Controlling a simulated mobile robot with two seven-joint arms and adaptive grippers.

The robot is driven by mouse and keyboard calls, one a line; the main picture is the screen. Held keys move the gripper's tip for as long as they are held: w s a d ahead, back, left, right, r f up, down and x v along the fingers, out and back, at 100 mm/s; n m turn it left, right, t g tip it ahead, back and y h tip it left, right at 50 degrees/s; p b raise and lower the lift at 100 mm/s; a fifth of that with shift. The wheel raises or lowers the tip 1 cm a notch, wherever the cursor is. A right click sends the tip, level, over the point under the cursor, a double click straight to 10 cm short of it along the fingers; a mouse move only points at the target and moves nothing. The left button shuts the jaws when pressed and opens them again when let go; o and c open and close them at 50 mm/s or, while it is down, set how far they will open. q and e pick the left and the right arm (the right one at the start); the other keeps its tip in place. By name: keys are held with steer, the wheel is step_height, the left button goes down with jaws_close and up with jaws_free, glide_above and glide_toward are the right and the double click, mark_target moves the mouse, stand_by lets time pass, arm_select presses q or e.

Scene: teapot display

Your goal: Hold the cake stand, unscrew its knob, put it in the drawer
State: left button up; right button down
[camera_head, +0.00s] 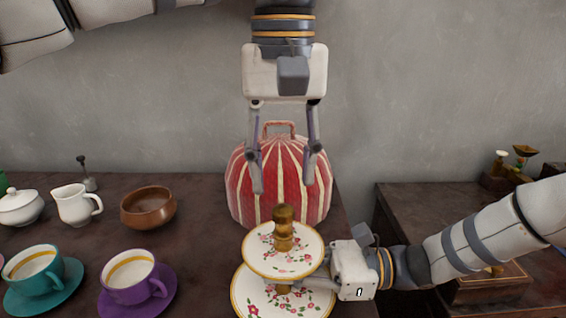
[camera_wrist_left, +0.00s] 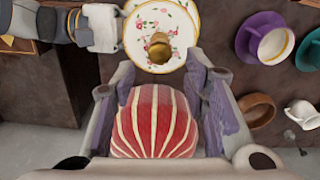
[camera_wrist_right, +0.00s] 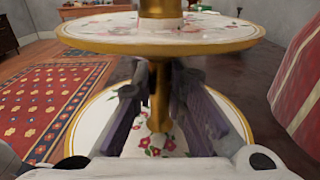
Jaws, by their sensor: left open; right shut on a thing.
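The cake stand has two white floral plates with gold rims, an upper plate (camera_head: 262,262) and a lower plate (camera_head: 250,300). Its brass knob (camera_head: 284,225) stands upright on top; the knob also shows in the left wrist view (camera_wrist_left: 159,48). My right gripper (camera_wrist_right: 160,115) is shut on the brass stem (camera_wrist_right: 158,95) between the plates. My left gripper (camera_head: 285,188) is open and empty, pointing down above and behind the knob, in front of the red striped tea cosy (camera_head: 270,195). No open drawer can be made out.
A purple cup (camera_head: 128,272), a teal cup (camera_head: 35,270), a brown bowl (camera_head: 148,206) and a white creamer (camera_head: 74,203) stand left of the stand. A lower surface at right holds a wooden box (camera_head: 490,290). The tea cosy is close behind the stand.

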mark_target(283, 207)
arm_select(q)
steer(key=m, duration=0.5)
steer(key=shift+f+m, duration=0.3)
steer(key=shift+m, duration=0.1)
step_height(283, 207, down, 8)
steer(key=shift+r, duration=0.25)
steer(key=shift+c, duration=0.6)
